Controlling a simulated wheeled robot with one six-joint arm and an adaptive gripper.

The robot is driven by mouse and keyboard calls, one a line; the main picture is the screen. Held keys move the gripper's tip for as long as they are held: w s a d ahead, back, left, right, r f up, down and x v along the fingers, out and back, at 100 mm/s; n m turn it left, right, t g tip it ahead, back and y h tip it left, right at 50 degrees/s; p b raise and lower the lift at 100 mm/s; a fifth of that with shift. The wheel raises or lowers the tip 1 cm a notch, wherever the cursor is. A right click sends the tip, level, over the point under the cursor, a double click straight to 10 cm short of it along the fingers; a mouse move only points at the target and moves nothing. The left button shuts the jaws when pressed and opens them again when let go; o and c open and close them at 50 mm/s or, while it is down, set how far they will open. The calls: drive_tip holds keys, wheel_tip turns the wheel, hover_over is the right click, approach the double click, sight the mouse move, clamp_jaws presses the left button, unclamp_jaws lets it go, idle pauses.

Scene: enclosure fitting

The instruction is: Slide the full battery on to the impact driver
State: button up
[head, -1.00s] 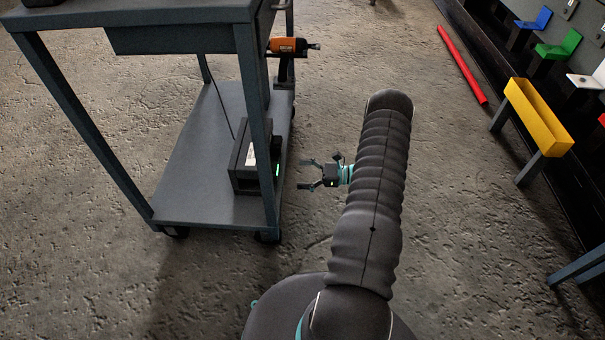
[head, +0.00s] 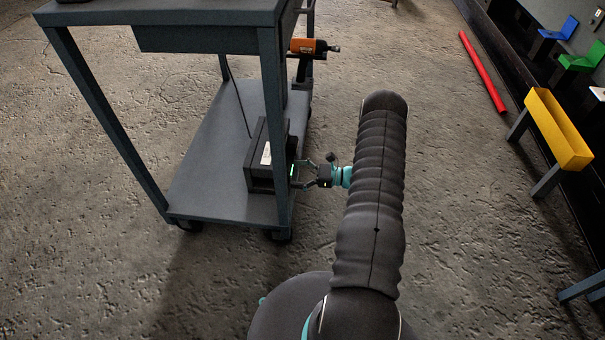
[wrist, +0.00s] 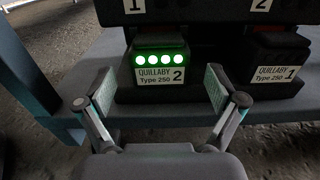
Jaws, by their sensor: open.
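A black battery (wrist: 160,78) with a row of lit green lights and a label ending in 2 sits in the charger (wrist: 195,14), under the number 1. A second battery (wrist: 278,75), labelled 1, sits under the number 2 with no lit lights visible. My gripper (wrist: 159,88) is open, its fingers spread to either side of the lit battery; I cannot tell whether they touch it. In the head view my gripper (head: 301,174) is at the charger's (head: 259,155) front. The orange and black impact driver (head: 310,47) is on the cart's far side.
The charger stands on the lower shelf (head: 200,190) of a grey cart, with a front leg (head: 276,110) close by. A yellow bin (head: 558,130) and a red bar (head: 482,72) are at the right. The floor between is clear.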

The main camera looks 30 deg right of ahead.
drive_tip(key=shift+x, duration=1.6)
drive_tip(key=c, duration=1.6)
drive_tip(key=shift+s+d+b, duration=0.15)
drive_tip(key=shift+d+b, duration=0.1)
drive_tip(key=shift+b, duration=0.05)
drive_tip(key=b+v, duration=0.1)
drive_tip(key=v, duration=0.7)
drive_tip(key=shift+b, duration=0.3)
drive_tip(key=shift+s, duration=0.15)
